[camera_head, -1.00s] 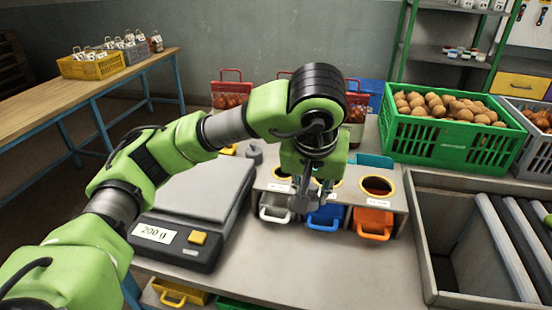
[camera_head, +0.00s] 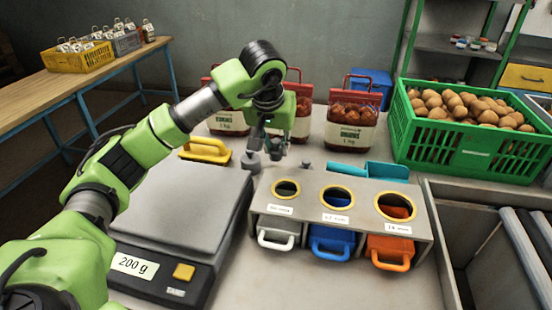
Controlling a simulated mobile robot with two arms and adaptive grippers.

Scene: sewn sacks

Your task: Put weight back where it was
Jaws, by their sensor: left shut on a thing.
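My left gripper (camera_head: 274,140) points down behind the sorting box, at the right rear of the scale. It is shut on a small grey weight (camera_head: 276,153), which is partly hidden by the fingers. I cannot tell whether the held weight touches the table. The scale (camera_head: 180,215) has an empty plate and a label reading 200 g. My right gripper is not in view.
The sorting box (camera_head: 345,226) has three round holes and white, blue and orange drawers. A yellow-handled tool (camera_head: 206,151) lies behind the scale, a teal scoop (camera_head: 367,172) behind the box. Labelled red sacks (camera_head: 352,120) and a green crate (camera_head: 455,142) stand farther back.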

